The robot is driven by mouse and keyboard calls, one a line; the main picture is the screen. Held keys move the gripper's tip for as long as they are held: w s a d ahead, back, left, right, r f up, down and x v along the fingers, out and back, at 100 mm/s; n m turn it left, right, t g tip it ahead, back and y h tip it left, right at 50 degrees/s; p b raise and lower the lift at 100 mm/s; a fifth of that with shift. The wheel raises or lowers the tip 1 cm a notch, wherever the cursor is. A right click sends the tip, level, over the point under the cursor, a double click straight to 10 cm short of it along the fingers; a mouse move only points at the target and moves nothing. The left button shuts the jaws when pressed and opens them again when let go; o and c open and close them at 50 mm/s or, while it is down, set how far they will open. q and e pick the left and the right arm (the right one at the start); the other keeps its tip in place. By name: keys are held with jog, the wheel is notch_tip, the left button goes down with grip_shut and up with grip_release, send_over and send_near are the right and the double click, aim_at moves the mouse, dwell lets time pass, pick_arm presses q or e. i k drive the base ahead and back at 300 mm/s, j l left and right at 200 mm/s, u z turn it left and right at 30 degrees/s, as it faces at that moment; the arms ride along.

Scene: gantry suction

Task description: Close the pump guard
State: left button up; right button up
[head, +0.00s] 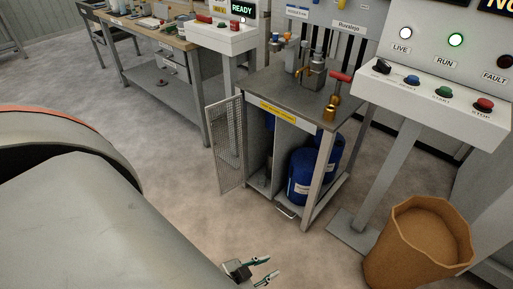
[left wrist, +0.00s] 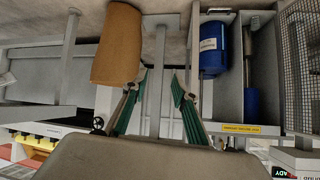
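The pump guard is a mesh door (head: 228,146) on the left front of the pump cabinet (head: 285,110). It stands swung open, leaving the front open with blue drums (head: 301,176) showing inside. The guard also shows at the right edge of the left wrist view (left wrist: 300,45), where the picture is upside down. My left gripper (head: 272,266) is low at the bottom of the head view, in front of the cabinet and apart from the guard. In the left wrist view its fingers (left wrist: 161,76) are spread with nothing between them. My right gripper is out of view.
A control panel (head: 433,95) on a post stands right of the cabinet, with a brown bin (head: 420,240) below it. A workbench (head: 140,35) and a READY panel (head: 215,35) stand at the back left. The floor before the guard is clear.

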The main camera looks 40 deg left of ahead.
aim_at(239, 96)
jog(key=j+z, duration=0.1)
jog(key=z, duration=0.25)
jog(key=j+z, duration=0.15)
jog(key=z, duration=0.25)
jog(key=j+z, duration=0.1)
jog(key=z, duration=0.25)
jog(key=k+j, duration=0.15)
jog(key=j, duration=0.5)
jog(key=k+j, duration=0.15)
jog(key=j, duration=0.5)
jog(key=k+j, duration=0.15)
jog(key=j, duration=0.45)
jog(key=k+j, duration=0.2)
jog(key=j, duration=0.45)
jog(key=k+j, duration=0.15)
jog(key=j, duration=0.5)
jog(key=k+j, duration=0.15)
jog(key=j, duration=0.5)
jog(key=k+j, duration=0.15)
jog(key=j, duration=0.5)
jog(key=k+j, duration=0.15)
jog(key=j, duration=0.45)
